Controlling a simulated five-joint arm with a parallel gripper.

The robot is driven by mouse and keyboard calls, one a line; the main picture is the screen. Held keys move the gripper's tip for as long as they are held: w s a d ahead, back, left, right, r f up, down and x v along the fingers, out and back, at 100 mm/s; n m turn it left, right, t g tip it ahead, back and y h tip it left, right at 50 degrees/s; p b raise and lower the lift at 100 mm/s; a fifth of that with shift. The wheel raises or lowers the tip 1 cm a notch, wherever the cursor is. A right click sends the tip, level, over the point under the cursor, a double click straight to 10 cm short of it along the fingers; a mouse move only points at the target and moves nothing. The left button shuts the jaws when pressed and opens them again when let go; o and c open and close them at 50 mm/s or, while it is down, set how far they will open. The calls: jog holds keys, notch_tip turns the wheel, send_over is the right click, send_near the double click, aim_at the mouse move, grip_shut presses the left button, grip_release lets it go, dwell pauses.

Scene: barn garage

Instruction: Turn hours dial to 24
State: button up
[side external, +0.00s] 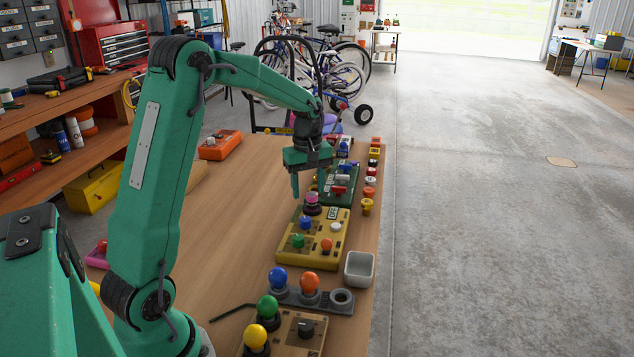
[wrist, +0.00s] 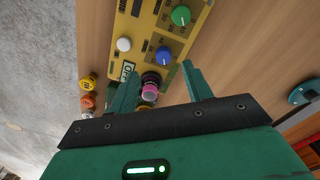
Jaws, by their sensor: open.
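A yellow control box (side external: 325,262) lies on the bench, with blue, green, white and orange knobs and a small lettered display (side external: 333,212). A pink knob on a dark base (side external: 312,199) stands at the box's far end. It also shows in the wrist view (wrist: 149,91), between the fingers. My gripper (side external: 297,184) is open above this end, empty; its fingers (wrist: 158,82) appear apart from the knob. Which knob is the hours dial cannot be read.
A green box (side external: 338,183) with knobs and several small coloured knobs (side external: 368,193) stand beyond and to the right. A grey open bin (side external: 358,268) sits near the right bench edge. A grey rack (side external: 313,299) with round knobs lies nearer the camera. Bare bench lies left of the yellow box.

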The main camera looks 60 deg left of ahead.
aim_at(305, 218)
jog(key=shift+w+a+f+n+g, duration=0.2)
jog(key=shift+a+f+n, duration=0.15)
jog(key=shift+a+f, duration=0.3)
jog(key=shift+w+a+f+n+g, duration=0.1)
jog(key=shift+w+a+f+n, duration=0.2)
jog(key=shift+a+f, duration=0.35)
jog(key=shift+s+d+f, duration=0.1)
jog(key=shift+f, duration=0.1)
jog(key=shift+s+f, duration=0.15)
jog(key=shift+f, duration=3.6)
jog(key=c, duration=1)
